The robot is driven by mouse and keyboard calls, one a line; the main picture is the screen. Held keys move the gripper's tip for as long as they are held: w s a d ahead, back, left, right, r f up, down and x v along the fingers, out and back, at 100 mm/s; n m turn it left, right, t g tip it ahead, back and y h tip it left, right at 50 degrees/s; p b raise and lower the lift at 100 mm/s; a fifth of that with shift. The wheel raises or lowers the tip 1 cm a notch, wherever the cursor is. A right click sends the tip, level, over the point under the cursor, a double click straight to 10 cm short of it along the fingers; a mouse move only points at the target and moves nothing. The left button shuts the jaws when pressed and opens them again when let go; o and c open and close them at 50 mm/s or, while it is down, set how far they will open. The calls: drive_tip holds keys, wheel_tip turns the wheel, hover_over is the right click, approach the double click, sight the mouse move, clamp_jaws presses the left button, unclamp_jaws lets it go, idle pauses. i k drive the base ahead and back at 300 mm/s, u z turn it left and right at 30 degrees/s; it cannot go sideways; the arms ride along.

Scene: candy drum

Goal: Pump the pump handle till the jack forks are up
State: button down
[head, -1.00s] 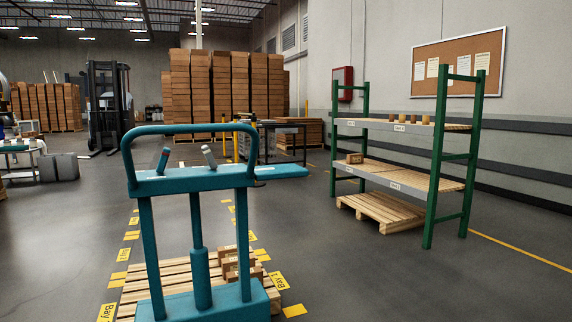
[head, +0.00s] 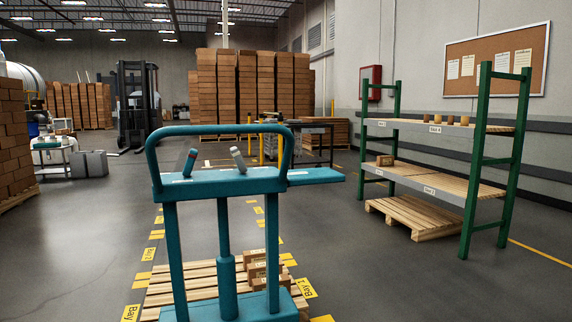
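A teal jack (head: 225,186) stands upright close in front of me, left of centre. Its loop-shaped handle (head: 220,129) rises above a crosspiece. Two short tilted levers, one teal (head: 189,161) and one grey (head: 238,159), stand on that crosspiece. I cannot tell for certain which part is the pump handle. A central cylinder (head: 226,270) runs down to the base (head: 255,310). The forks cannot be made out, so their height cannot be told. My gripper is not in view.
A wooden pallet (head: 185,284) with small boxes (head: 261,270) lies behind the jack. A teal ledge (head: 316,176) shows at its right. A green-post rack (head: 471,190) stands right, a forklift (head: 135,105) and stacked boxes (head: 255,90) behind. The floor left is clear.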

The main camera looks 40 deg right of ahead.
sight(296, 177)
drive_tip(key=u, duration=0.1)
drive_tip(key=i, duration=0.65)
drive_tip(key=z, duration=0.75)
drive_tip(key=i, duration=0.55)
drive_tip(key=z, duration=0.65)
